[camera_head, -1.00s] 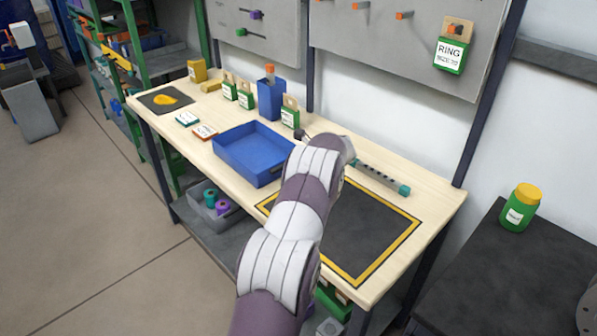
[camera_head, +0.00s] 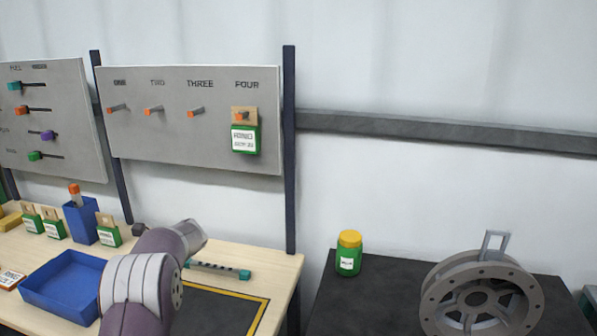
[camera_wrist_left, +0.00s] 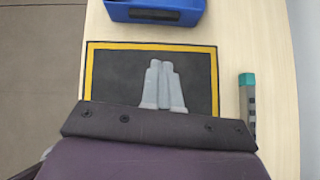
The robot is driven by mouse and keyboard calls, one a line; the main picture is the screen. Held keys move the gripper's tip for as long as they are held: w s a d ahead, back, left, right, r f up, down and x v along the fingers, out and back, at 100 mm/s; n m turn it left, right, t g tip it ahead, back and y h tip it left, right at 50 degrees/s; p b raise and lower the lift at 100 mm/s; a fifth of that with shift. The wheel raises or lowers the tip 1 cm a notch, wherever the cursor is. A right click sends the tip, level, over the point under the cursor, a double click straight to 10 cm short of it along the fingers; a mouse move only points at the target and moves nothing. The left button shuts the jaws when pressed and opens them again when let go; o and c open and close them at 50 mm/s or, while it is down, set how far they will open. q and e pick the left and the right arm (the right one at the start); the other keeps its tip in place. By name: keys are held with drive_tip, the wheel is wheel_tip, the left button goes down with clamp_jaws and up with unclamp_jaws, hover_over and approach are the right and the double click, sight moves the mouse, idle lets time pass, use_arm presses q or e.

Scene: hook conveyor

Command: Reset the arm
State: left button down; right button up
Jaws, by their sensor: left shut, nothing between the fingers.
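My left arm (camera_head: 140,290) reaches up from the bottom of the head view over the bench. My left gripper (camera_wrist_left: 163,75) shows in the left wrist view with its two grey fingers together and nothing between them. It points over the dark mat with a yellow border (camera_wrist_left: 110,72). In the head view the fingers cannot be made out past the wrist. My right gripper is not in view.
A blue tray (camera_head: 62,287) and a teal-ended bar (camera_head: 220,270) lie on the bench. A green pack (camera_head: 245,138) hangs on hook FOUR of the grey board (camera_head: 200,85). A yellow-lidded jar (camera_head: 348,255) and a grey wheel-like reel (camera_head: 480,300) stand on the dark table at right.

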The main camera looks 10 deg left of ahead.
use_arm(q)
drive_tip(key=w+d+f+m+t+h, duration=0.15)
drive_tip(key=d+m+t, duration=0.3)
drive_tip(key=m, duration=0.75)
drive_tip(key=w+d+m+t+h, duration=0.25)
drive_tip(key=d+m, duration=0.25)
drive_tip(key=m, duration=0.8)
drive_tip(key=s+d+f+m+g+h, duration=0.1)
drive_tip(key=s+d+m+h, duration=0.1)
drive_tip(key=s+d+m, duration=0.3)
drive_tip(key=s+d+f+m+g+h+p, duration=0.1)
drive_tip(key=s+d+m+g, duration=0.1)
drive_tip(key=s+d+m, duration=0.4)
drive_tip(key=s+d+f+m+g+h+p, duration=0.1)
drive_tip(key=s+d+m+h, duration=0.1)
drive_tip(key=s+d+m, duration=0.3)
drive_tip(key=shift+s+d+m+h, duration=0.15)
drive_tip(key=shift+s+m, duration=0.1)
drive_tip(key=shift+m, duration=0.55)
drive_tip(key=shift+s+d+m+h, duration=0.15)
drive_tip(key=shift+s+m, duration=0.1)
drive_tip(key=shift+m, duration=0.55)
drive_tip(key=s+d+r+m+g+p, duration=0.2)
drive_tip(key=s+m, duration=0.5)
drive_tip(key=s, duration=0.6)
drive_tip(key=shift+d+r+g, duration=0.4)
drive_tip(key=shift+d+r, duration=0.15)
drive_tip(key=shift+d, duration=0.05)
